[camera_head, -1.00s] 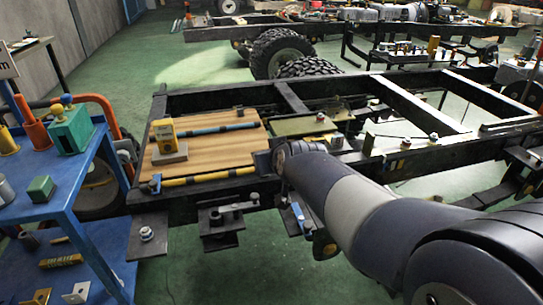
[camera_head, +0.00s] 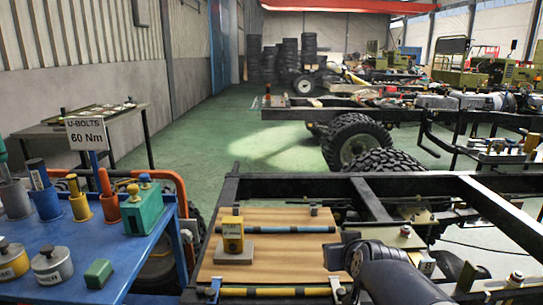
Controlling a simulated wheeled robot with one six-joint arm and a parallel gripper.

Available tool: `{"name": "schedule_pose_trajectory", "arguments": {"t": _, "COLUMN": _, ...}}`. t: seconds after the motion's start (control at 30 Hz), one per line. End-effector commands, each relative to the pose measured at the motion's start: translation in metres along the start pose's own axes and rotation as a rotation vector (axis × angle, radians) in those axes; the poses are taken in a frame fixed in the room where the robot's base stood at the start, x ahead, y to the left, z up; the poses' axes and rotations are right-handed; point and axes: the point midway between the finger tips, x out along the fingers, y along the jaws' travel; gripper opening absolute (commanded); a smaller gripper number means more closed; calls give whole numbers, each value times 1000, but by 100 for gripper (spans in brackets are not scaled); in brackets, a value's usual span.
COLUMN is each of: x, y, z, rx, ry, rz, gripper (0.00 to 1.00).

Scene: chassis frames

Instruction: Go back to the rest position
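My arm enters at the bottom right of the head view. Its dark end, with my gripper (camera_head: 342,257), is over the right edge of a wooden board (camera_head: 275,265) on the chassis frame. The fingers are mostly hidden by the arm's own wrist, so I cannot see whether they are open or hold anything. A yellow device on a grey base (camera_head: 232,238) stands on the board, left of my gripper and apart from it. A blue and black rod (camera_head: 290,230) lies behind it, and a yellow and black rod (camera_head: 275,292) lies along the front.
A blue cart (camera_head: 125,262) at left carries coloured cups, two weights and a green block (camera_head: 98,273). A sign reading "U-BOLTS 60 Nm" (camera_head: 86,133) stands above it. The black chassis frame (camera_head: 300,184) surrounds the board. Green floor (camera_head: 205,140) is open behind.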

Motion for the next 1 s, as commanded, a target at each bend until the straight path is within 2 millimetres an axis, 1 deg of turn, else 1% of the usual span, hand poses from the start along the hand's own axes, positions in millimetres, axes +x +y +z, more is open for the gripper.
{"name": "schedule_pose_trajectory", "arguments": {"t": 0.03, "x": 5, "y": -1, "z": 12, "rx": 0, "ry": -2, "rz": -1, "gripper": 0}}
{"name": "schedule_pose_trajectory", "arguments": {"t": 0.2, "x": 8, "y": -2, "z": 23, "rx": -1, "ry": -1, "rz": 0, "gripper": 0}}
{"name": "schedule_pose_trajectory", "arguments": {"t": 0.57, "x": 8, "y": -2, "z": 24, "rx": 0, "ry": -1, "rz": 0, "gripper": 0}}
{"name": "schedule_pose_trajectory", "arguments": {"t": 0.77, "x": 5, "y": -2, "z": 16, "rx": -1, "ry": -1, "rz": 0, "gripper": 0}}
{"name": "schedule_pose_trajectory", "arguments": {"t": 1.0, "x": -3, "y": 1, "z": -10, "rx": 0, "ry": 0, "rz": 0, "gripper": 0}}
